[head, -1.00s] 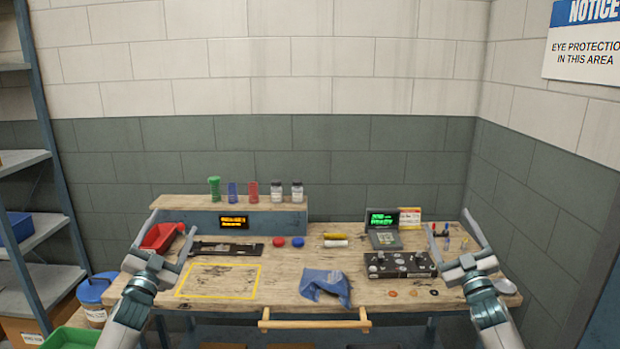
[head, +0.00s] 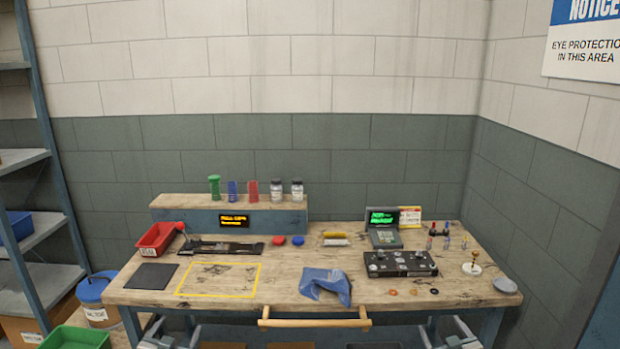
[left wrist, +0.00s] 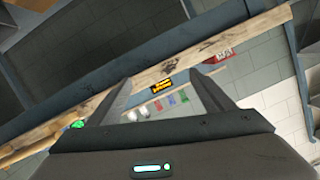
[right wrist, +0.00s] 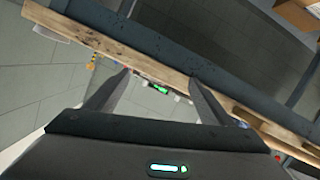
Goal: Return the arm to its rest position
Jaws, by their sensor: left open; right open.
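My left gripper (head: 174,331) is low at the bottom edge of the head view, below the front edge of the workbench (head: 240,309). It is open and empty, and its spread fingers also show in the left wrist view (left wrist: 161,88). My right gripper (head: 446,331) is at the same low height at the bottom right, also below the bench's front edge. It is open with nothing between its fingers in the right wrist view (right wrist: 160,80). Both grippers are apart from everything on the bench. Most of both arms is out of the head view.
A wooden handle bar (head: 313,323) runs along the bench front between the grippers. A blue cloth (head: 325,282), a dark fixture block (head: 400,264) and a red bin (head: 157,238) are on the bench. A blue-lidded bucket (head: 96,290) and a green bin (head: 75,338) stand at left.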

